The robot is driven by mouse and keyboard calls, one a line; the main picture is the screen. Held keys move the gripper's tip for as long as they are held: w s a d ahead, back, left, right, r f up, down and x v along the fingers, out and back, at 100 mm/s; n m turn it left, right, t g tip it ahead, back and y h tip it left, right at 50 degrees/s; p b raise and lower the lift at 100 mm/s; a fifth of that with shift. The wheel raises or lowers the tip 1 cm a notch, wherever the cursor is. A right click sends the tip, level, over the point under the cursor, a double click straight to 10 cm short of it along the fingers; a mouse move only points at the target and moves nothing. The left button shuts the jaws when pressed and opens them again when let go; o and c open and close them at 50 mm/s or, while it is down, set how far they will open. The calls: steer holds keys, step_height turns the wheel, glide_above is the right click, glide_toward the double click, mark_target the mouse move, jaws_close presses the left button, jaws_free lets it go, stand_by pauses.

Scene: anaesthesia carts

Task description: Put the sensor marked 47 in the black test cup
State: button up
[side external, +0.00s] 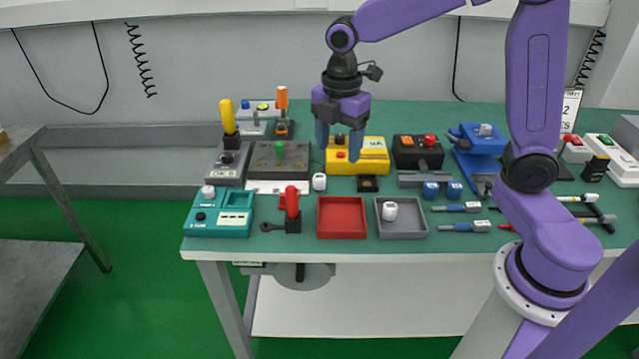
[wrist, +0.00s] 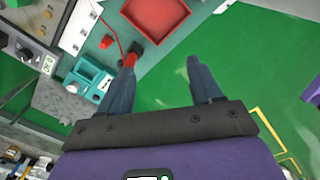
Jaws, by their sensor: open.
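My gripper (side external: 338,147) hangs open and empty above the yellow box (side external: 340,165); its open fingers also show in the wrist view (wrist: 160,78). Several small sensor-like pieces are on the bench: a white one (side external: 319,182) left of a small black block, a white one (side external: 389,210) in the grey tray, and two blue ones (side external: 430,190) with white tops to the right. No number 47 is readable on any of them. The small black block (side external: 367,184) in front of the yellow box may be the test cup; I cannot confirm it.
A red tray (side external: 341,235) and the grey tray (side external: 403,234) lie near the front edge. A teal box (side external: 219,223) and a red-handled lever (side external: 292,202) stand at left. Blue-handled tools (side external: 464,227) lie at right. Boxes and levers crowd the back.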

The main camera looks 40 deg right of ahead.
steer(key=w+d+f+n, duration=0.1)
steer(key=w+d+n, duration=0.1)
steer(key=w+d, duration=0.3)
steer(key=w+d+f+n, duration=0.1)
steer(key=w+d+n, duration=0.15)
steer(key=w, duration=0.45)
glide_above(319, 176)
steer(key=shift+m, duration=0.25)
steer(key=f, duration=1.2)
steer(key=shift+s+d, duration=0.15)
steer(key=shift+s, duration=0.25)
steer(key=shift+w+a+f, duration=0.1)
steer(key=shift+w+f, duration=0.05)
steer(key=shift+f, duration=1.2)
steer(key=shift+w+a+f, duration=0.1)
steer(key=shift+w+f, duration=0.05)
steer(key=shift+f, duration=1.2)
jaws_close()
steer(key=shift+r, duration=0.15)
